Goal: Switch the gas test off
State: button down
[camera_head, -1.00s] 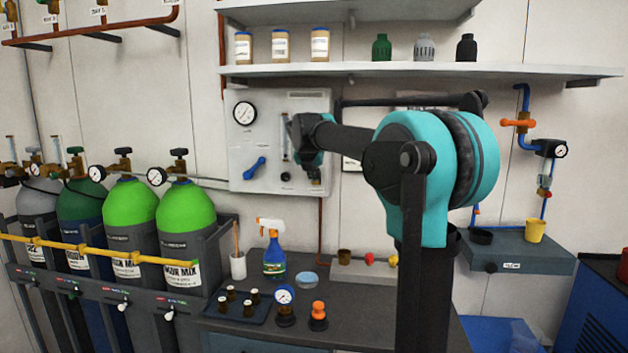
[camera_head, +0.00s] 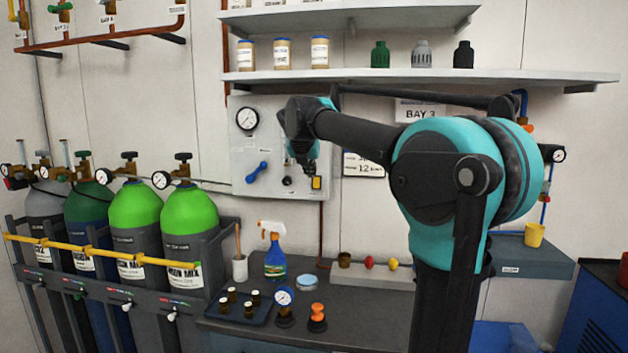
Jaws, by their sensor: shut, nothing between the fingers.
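The pale wall panel (camera_head: 240,178) carries a round gauge (camera_head: 247,119), a slanted blue lever (camera_head: 257,172) and a small black knob (camera_head: 287,181). A small yellow-framed switch (camera_head: 316,183) sits at its lower right; its on or off position is too small to tell. No "gas test" label is readable. My gripper (camera_head: 306,164) is in front of the panel, just above the knob and the switch, shut and empty. It hides the middle right of the panel. I cannot tell whether it touches the panel.
Green-topped gas cylinders (camera_head: 190,212) stand in a rack at left behind a yellow bar. Below the panel, the bench holds a spray bottle (camera_head: 275,250), a small gauge (camera_head: 284,298) and a dark tray (camera_head: 238,310). A shelf (camera_head: 400,76) of jars and bottles runs above my arm.

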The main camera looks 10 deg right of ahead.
jog(key=v, duration=0.5)
jog(key=shift+w, duration=0.1)
jog(key=f, duration=0.1)
jog(key=s+f+t, duration=0.1)
jog(key=s+f, duration=0.1)
jog(key=shift+f+t+h, duration=0.15)
jog(key=shift+t+h, duration=0.15)
jog(key=shift+w, duration=0.1)
send_near(317, 188)
jog(key=x, duration=0.5)
jog(key=shift+w+d+f, duration=0.2)
jog(key=shift+w+f, duration=0.15)
jog(key=shift+w, duration=0.2)
